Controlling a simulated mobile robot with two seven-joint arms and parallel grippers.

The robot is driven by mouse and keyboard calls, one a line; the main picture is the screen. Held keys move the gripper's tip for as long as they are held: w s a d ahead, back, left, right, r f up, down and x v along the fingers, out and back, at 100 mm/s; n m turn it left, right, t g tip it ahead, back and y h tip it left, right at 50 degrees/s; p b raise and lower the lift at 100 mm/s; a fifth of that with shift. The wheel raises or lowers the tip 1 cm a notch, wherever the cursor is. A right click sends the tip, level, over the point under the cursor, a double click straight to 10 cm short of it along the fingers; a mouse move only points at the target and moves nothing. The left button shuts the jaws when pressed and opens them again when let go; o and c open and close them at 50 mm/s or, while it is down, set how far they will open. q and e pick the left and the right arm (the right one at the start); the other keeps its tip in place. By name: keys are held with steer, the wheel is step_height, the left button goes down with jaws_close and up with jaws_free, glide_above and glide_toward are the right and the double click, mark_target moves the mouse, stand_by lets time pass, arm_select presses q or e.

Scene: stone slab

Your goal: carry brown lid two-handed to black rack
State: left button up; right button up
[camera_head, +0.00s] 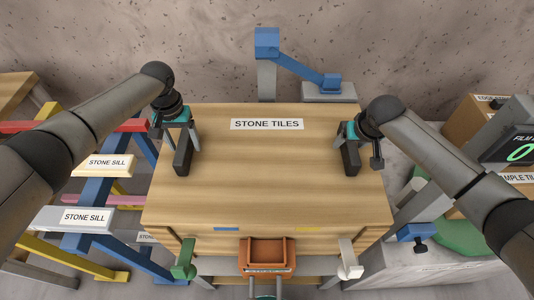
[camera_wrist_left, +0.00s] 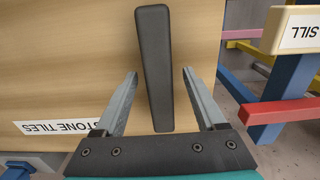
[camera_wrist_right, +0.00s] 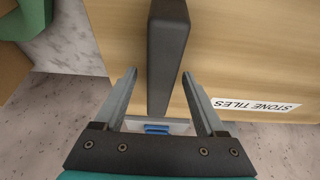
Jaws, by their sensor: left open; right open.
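The brown lid (camera_head: 265,165) is a wide, flat wood-coloured board with a "STONE TILES" label, lying level in the middle of the head view. It has a black bar handle (camera_head: 182,160) near its left edge and another black handle (camera_head: 351,160) near its right edge. My left gripper (camera_head: 181,132) is open over the left handle; in the left wrist view the handle (camera_wrist_left: 153,50) lies between the spread fingers. My right gripper (camera_head: 352,133) is open over the right handle; in the right wrist view the handle (camera_wrist_right: 165,60) lies between the fingers. I cannot make out a black rack.
Coloured trestles with "STONE SILL" pieces (camera_head: 104,165) stand at the left. A blue jointed arm on a post (camera_head: 300,68) stands behind the lid. An orange-brown tray (camera_head: 267,254) sits at the front edge. Cardboard boxes (camera_head: 472,122) and a grey display unit stand at the right.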

arm_select(q)
steer(key=shift+f, duration=0.2)
arm_select(e)
steer(key=shift+w+f, duration=0.1)
steer(key=shift+f, duration=0.1)
arm_select(q)
steer(key=shift+c, duration=0.2)
arm_select(e)
steer(key=shift+c, duration=0.2)
arm_select(q)
jaws_close()
arm_select(e)
jaws_close()
stand_by(0.5)
arm_select(q)
steer(key=shift+w+r, duration=0.15)
arm_select(e)
steer(key=shift+w+r, duration=0.1)
steer(key=shift+r, duration=0.1)
